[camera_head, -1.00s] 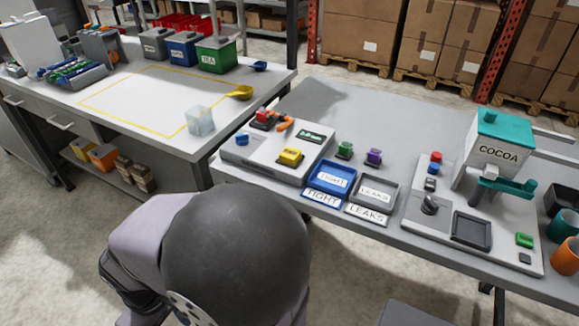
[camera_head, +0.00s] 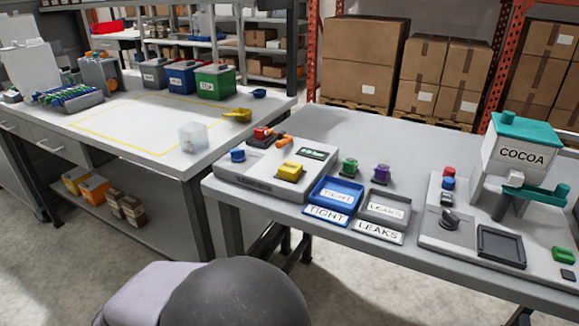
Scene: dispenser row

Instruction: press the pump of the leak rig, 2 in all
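The leak rig (camera_head: 232,182) is a light grey box at the left end of the grey table. On its top are a blue knob (camera_head: 238,155), a red part (camera_head: 262,132) with an orange piece (camera_head: 275,141) beside it, a yellow block (camera_head: 290,171) and a small dark display (camera_head: 313,153). I cannot tell for certain which part is the pump. The display's text is too small to read. Nothing touches the rig. My gripper is not in view; only a rounded dark part of my arm shows at the bottom, in front of the table.
Right of the rig are a blue TIGHT tray (camera_head: 319,212), a grey LEAKS tray (camera_head: 366,211), and green (camera_head: 349,167) and purple (camera_head: 382,174) pieces behind them. A COCOA dispenser (camera_head: 521,155) stands at right. A white bench (camera_head: 110,140) holds bins at left.

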